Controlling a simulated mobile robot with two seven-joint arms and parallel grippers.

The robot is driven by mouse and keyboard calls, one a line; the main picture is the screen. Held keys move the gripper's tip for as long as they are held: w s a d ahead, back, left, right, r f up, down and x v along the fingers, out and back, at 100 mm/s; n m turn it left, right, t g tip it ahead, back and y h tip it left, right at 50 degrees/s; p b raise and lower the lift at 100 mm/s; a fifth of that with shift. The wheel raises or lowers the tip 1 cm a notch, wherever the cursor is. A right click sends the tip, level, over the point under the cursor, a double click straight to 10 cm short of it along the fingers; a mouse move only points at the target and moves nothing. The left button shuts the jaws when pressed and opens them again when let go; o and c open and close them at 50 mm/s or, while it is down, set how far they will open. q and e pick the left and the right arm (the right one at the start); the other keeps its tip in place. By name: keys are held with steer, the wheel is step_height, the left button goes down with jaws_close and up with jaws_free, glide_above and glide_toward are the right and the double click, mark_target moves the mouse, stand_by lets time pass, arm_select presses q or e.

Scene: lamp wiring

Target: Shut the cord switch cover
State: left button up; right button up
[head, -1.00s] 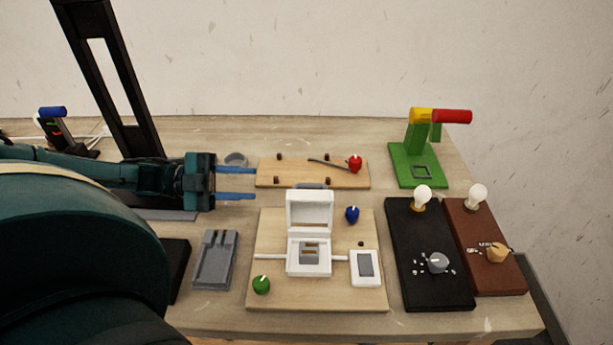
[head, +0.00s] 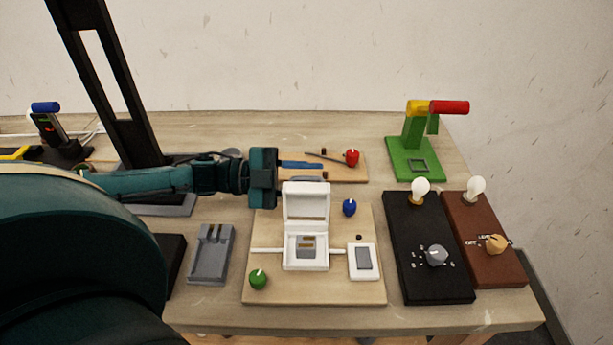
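The cord switch (head: 306,252) is a white box on a light wooden board, with a cord coming out of both sides. Its white cover (head: 306,201) stands up, hinged open at the rear edge, and the inside of the box shows. My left gripper (head: 302,175) comes in from the left, behind and above the raised cover. One blue finger shows above the cover's top edge; the other seems hidden behind the cover. The finger spacing looks open, with nothing seen between. Whether it touches the cover cannot be told. My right gripper is not in view.
A white switch plate (head: 363,261), a blue knob (head: 349,208) and a green knob (head: 258,279) are on the board. A grey holder (head: 211,254) lies left. Bulb boards (head: 425,280) and a green stand (head: 414,160) are right. A rear board (head: 343,173) carries a red knob.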

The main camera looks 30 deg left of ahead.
arm_select(q)
steer(key=c, duration=0.6)
steer(key=shift+w+r, duration=0.1)
jaws_close()
steer(key=shift+r, duration=0.1)
